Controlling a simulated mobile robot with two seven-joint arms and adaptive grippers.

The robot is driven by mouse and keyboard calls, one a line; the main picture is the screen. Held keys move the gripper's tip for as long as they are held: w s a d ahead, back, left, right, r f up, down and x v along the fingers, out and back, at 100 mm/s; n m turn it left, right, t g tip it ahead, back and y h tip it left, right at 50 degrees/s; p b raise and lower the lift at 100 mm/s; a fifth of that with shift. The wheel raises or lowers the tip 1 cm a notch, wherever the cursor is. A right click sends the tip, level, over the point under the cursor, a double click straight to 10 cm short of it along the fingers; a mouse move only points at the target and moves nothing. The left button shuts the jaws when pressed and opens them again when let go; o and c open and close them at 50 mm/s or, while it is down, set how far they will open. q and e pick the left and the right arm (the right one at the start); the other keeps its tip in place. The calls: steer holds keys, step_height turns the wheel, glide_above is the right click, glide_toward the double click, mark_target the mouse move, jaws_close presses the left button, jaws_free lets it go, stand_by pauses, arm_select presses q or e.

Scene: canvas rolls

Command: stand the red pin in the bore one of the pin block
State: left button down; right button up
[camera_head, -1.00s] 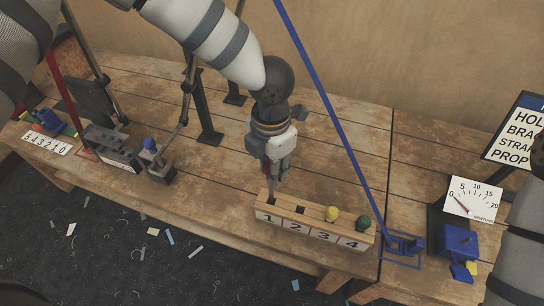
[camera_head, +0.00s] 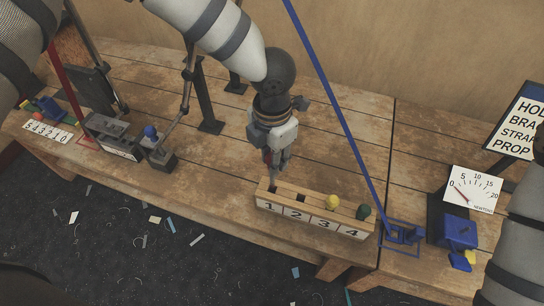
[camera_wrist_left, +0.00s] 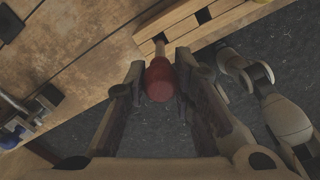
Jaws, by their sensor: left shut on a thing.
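My left gripper (camera_head: 271,163) is shut on the red pin (camera_head: 267,156), low above the left end of the pin block (camera_head: 352,234). In the left wrist view, the red pin's round head (camera_wrist_left: 159,83) sits between the two fingers. Its shaft points at the end bore (camera_wrist_left: 160,39), above the label 1. I cannot tell whether the tip is inside the bore. Bore two (camera_head: 300,196) looks empty. A yellow pin (camera_head: 333,202) and a green pin (camera_head: 363,212) stand over labels 3 and 4. A grey gripper (camera_wrist_left: 246,66), apparently my right one, shows at the right in the wrist view.
The block stands near the table's front edge, with dark floor beyond. A blue strut (camera_head: 341,118) slants down to a blue frame right of the block. A dial (camera_head: 473,189) and a blue device (camera_head: 460,232) are farther right. The wood (camera_head: 205,165) left of the block is clear.

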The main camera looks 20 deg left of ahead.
mark_target(272, 186)
steer(key=shift+w+r, duration=0.2)
stand_by(0.8)
arm_select(q)
steer(key=shift+f+b, duration=1.05)
steer(key=shift+f, duration=3.95)
arm_select(e)
steer(key=shift+g, duration=0.5)
steer(key=shift+s+f, duration=1.4)
steer(key=shift+f, duration=0.05)
arm_select(q)
steer(key=c, duration=1.3)
jaws_free()
step_height(272, 186, up, 12)
steer(key=shift+r, duration=0.1)
